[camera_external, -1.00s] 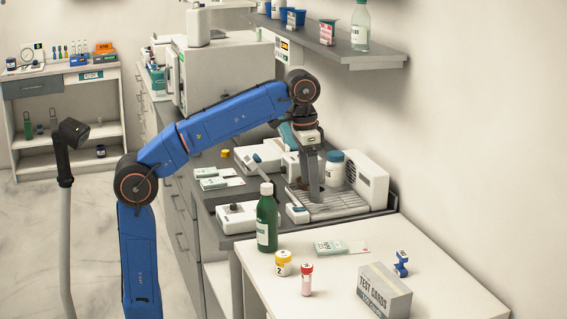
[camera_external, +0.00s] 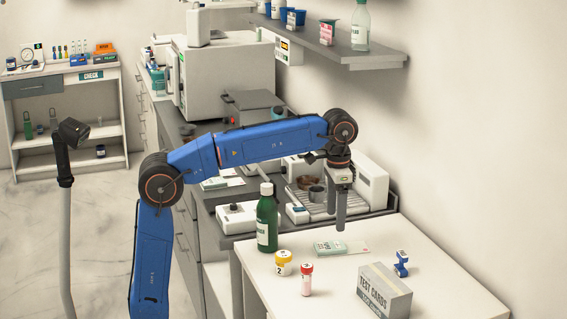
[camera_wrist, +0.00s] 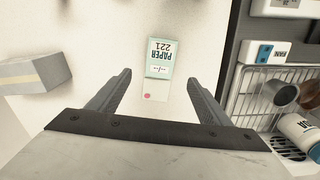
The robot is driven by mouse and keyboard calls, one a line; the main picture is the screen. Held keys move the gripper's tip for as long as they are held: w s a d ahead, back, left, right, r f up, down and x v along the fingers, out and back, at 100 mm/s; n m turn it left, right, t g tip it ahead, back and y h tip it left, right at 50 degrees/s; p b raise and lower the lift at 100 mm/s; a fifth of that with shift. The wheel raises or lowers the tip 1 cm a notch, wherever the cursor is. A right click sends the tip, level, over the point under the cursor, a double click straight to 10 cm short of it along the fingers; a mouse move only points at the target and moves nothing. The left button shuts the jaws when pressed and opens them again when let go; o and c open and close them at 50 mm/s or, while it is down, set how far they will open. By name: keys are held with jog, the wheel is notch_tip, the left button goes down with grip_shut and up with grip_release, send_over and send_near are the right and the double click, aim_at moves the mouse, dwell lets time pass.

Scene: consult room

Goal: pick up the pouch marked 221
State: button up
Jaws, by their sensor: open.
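The pouch marked 221 (camera_wrist: 160,58) lies flat on the white table, with a green border and the word PAPER above the number. In the wrist view it is ahead of my gripper (camera_wrist: 158,90), centred between the fingers. A pale strip with a pink dot extends from its near end. In the external view the pouch (camera_external: 330,248) lies near the table's back edge, and my gripper (camera_external: 337,210) hangs above it, pointing down.
A test cards box (camera_external: 385,292) and a blue item (camera_external: 401,264) are to the right. A rack with metal cups (camera_wrist: 285,92) sits on the adjoining counter.

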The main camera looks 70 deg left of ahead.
aim_at(334, 245)
jog(key=shift+s+f, duration=0.15)
jog(key=shift+f, duration=4.35)
jog(key=c, duration=1.1)
